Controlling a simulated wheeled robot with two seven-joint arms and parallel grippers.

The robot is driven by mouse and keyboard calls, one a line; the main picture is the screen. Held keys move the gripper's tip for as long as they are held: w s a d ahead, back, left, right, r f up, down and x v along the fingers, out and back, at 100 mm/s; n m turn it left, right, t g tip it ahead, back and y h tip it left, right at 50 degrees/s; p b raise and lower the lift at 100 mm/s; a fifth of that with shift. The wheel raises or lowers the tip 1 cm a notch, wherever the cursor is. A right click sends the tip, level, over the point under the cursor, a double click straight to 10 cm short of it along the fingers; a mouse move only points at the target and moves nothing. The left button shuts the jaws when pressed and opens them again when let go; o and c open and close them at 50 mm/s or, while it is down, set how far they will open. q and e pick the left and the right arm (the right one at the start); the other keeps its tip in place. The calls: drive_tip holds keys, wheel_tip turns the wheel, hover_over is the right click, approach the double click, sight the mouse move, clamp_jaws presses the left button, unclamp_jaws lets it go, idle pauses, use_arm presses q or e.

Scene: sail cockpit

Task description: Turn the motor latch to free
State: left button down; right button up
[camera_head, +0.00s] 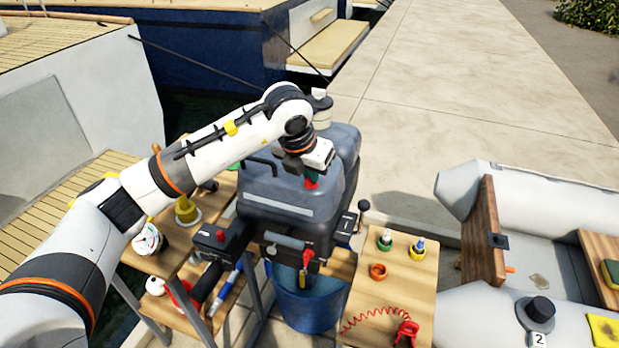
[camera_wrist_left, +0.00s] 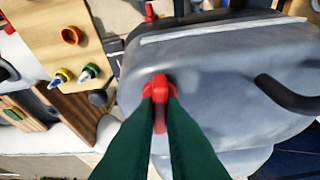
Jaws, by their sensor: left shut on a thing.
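The grey outboard motor (camera_head: 290,195) stands in the middle of the head view, and its cowl fills much of the left wrist view (camera_wrist_left: 215,75). A small red latch (camera_wrist_left: 160,82) sits on the cowl; a bit of its red also shows in the head view (camera_head: 312,184). My left gripper (camera_wrist_left: 160,103) has its green fingers closed on the latch from both sides. In the head view my left gripper (camera_head: 309,173) reaches down to the cowl, and the wrist partly hides the fingers. The latch's base is partly hidden by the fingers. My right gripper is not in view.
A blue bucket (camera_head: 308,303) stands below the motor. A wooden table (camera_head: 400,280) on the right holds two small bottles, an orange ring (camera_head: 377,271) and a red coiled cord (camera_head: 370,317). A grey dinghy (camera_head: 550,200) lies farther right. Another wooden table stands left.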

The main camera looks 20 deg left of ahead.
use_arm(q)
drive_tip(key=shift+n+y+b, duration=0.3)
drive_tip(key=shift+n+b, duration=0.15)
drive_tip(key=shift+n, duration=0.35)
drive_tip(key=c, duration=1.5)
unclamp_jaws()
drive_tip(key=b+v, duration=0.1)
drive_tip(key=v, duration=1.1)
drive_tip(key=shift+d+r, duration=0.1)
